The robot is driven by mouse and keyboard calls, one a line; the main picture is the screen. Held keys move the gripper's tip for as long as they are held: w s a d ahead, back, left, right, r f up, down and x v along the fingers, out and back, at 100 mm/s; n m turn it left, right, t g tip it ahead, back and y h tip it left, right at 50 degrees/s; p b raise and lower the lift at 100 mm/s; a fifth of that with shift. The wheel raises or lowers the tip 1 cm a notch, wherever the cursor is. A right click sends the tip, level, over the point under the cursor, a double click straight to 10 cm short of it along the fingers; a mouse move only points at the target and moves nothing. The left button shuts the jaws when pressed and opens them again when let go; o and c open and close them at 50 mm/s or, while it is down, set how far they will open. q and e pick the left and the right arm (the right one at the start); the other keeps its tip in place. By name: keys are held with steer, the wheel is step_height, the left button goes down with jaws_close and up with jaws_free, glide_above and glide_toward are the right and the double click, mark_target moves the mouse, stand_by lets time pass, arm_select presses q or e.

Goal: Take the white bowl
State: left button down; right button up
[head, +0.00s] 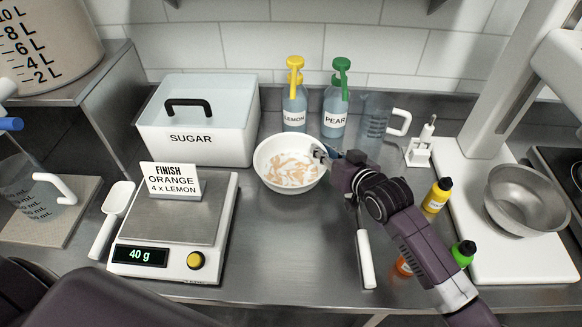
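The white bowl (262,172) stands upright on the steel counter, behind and right of the scale, with pale orange-and-white contents in it. My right arm comes in from the lower right, and my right gripper (323,153) is at the bowl's right rim. Its fingertips are small and partly hidden, so I cannot tell whether they are closed on the rim or only beside it. A dark part of my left arm shows at the lower left; my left gripper is out of view.
The scale (170,262) reads 40 g and bears an order card (172,180). A metal bowl (525,200) is at right. The counter in front of the white bowl is clear.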

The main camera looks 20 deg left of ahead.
jaws_close()
steer(key=shift+r, duration=0.15)
step_height(320, 180, up, 10)
steer(key=shift+b, duration=0.85)
steer(key=shift+w, duration=0.1)
steer(key=shift+a, duration=0.1)
